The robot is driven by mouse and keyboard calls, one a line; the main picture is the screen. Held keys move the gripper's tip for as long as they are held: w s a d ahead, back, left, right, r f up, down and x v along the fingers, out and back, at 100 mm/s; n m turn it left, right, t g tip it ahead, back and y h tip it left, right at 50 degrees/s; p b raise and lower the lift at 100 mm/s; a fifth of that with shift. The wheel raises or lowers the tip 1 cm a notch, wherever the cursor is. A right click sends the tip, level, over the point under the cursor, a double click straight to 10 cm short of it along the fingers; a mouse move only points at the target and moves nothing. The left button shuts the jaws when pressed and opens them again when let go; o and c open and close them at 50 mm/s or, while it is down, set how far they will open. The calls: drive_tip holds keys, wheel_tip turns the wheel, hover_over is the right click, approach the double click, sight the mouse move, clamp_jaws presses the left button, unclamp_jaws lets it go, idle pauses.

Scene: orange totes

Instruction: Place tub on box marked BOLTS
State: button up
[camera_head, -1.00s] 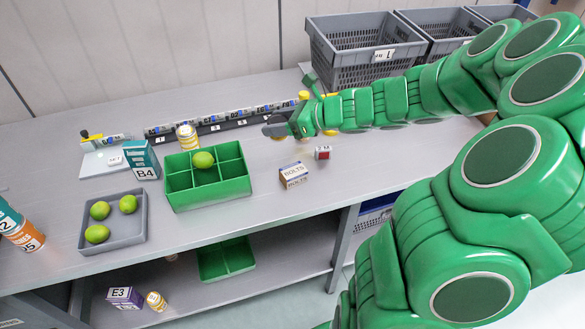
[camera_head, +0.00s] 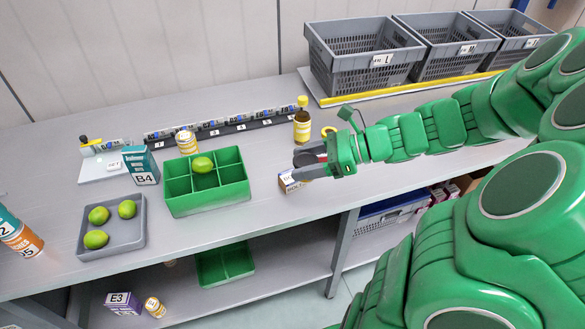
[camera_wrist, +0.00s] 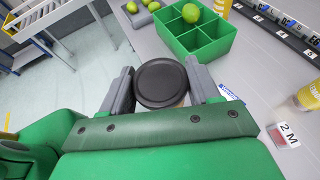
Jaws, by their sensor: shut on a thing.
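My gripper (camera_head: 307,161) is shut on the tub, a round container with a black lid (camera_wrist: 162,83), which sits between the two grey fingers in the wrist view. In the head view only a dark bit of the tub shows between the fingers. The box marked BOLTS (camera_head: 287,183) is on the table, below and just left of my fingers, partly covered by them. In the wrist view a corner of this box (camera_wrist: 228,93) shows beside the right finger. I cannot tell whether tub and box touch.
A green divided tray (camera_head: 207,201) with a lime stands left of the box. A brown bottle (camera_head: 302,127) with a yellow cap stands behind my gripper. A small red-and-white box (camera_wrist: 284,135) is nearby. Grey crates (camera_head: 363,71) line the back right. The table's front edge is close.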

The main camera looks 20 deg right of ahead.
drive_tip(key=w+f, duration=0.2)
drive_tip(key=w, duration=0.1)
drive_tip(key=w+f, duration=0.3)
drive_tip(key=w, duration=0.1)
drive_tip(key=w+d+f, duration=0.1)
drive_tip(key=w+f, duration=0.2)
drive_tip(key=w, duration=0.1)
drive_tip(key=shift+w, duration=0.25)
drive_tip(key=shift+w+d+f, duration=0.15)
drive_tip(key=shift+w+f, duration=0.5)
drive_tip(key=shift+f, duration=1.6)
drive_tip(key=shift+f, duration=0.1)
drive_tip(key=o, duration=1.1)
drive_tip(key=shift+o, duration=0.2)
